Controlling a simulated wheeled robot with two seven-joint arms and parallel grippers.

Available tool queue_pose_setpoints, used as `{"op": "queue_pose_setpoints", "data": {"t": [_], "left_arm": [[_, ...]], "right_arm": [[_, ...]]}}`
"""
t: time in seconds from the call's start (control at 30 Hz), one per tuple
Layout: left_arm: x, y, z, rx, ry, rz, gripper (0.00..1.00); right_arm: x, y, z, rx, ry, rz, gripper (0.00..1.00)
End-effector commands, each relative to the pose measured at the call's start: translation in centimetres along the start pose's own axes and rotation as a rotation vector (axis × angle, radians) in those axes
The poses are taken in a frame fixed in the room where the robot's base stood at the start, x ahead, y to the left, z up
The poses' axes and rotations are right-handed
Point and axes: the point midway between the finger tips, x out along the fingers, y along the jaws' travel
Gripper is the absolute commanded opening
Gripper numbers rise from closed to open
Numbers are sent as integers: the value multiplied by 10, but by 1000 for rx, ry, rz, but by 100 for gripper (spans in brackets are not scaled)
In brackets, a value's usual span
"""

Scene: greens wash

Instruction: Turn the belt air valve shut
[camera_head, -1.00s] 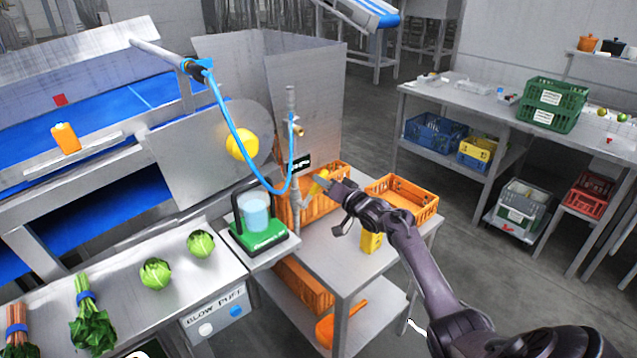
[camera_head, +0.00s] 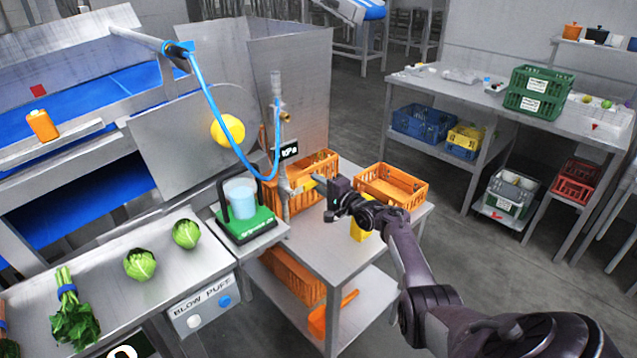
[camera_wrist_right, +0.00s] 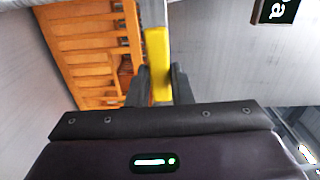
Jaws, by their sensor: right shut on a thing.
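The air valve's yellow lever (camera_head: 307,186) sticks out to the right from the upright metal pipe (camera_head: 284,205) beside the orange crate. It lies nearly level in the head view. My right gripper (camera_head: 324,187) is at the lever's outer end and shut on it. In the right wrist view the lever (camera_wrist_right: 158,62) runs down between the two dark fingers of the right gripper (camera_wrist_right: 160,88). A blue hose (camera_head: 222,120) runs from the belt's pipe to the upright pipe, where a small black display (camera_head: 287,151) sits. My left gripper is not in view.
Orange crates (camera_head: 392,186) stand on the small steel table, with a yellow object (camera_head: 360,231) near them. A green-based device with a clear vessel (camera_head: 240,195) stands close left of the pipe. Greens lie on the counter at the lower left. Open floor lies to the right.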

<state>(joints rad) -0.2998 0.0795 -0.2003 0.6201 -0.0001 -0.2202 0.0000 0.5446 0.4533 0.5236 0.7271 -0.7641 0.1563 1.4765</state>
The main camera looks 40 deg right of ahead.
Motion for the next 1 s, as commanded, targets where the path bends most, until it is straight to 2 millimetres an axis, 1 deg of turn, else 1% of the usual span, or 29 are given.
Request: {"op": "queue_pose_setpoints", "data": {"t": [0.23, 0.63, 0.67, 0.8, 0.83, 1.0], "left_arm": [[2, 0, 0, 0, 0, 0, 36], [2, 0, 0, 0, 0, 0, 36], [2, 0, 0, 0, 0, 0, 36], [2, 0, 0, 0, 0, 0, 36], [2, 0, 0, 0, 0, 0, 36], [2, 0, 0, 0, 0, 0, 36]], "right_arm": [[0, 5, 0, 48, 2, 2, 0], [-1, 6, 0, 56, 1, 3, 0], [-1, 6, 0, 56, 1, 3, 21], [0, 6, 0, 55, 1, 3, 39], [0, 6, 0, 54, 1, 3, 42], [0, 5, 0, 53, 1, 1, 42]]}}
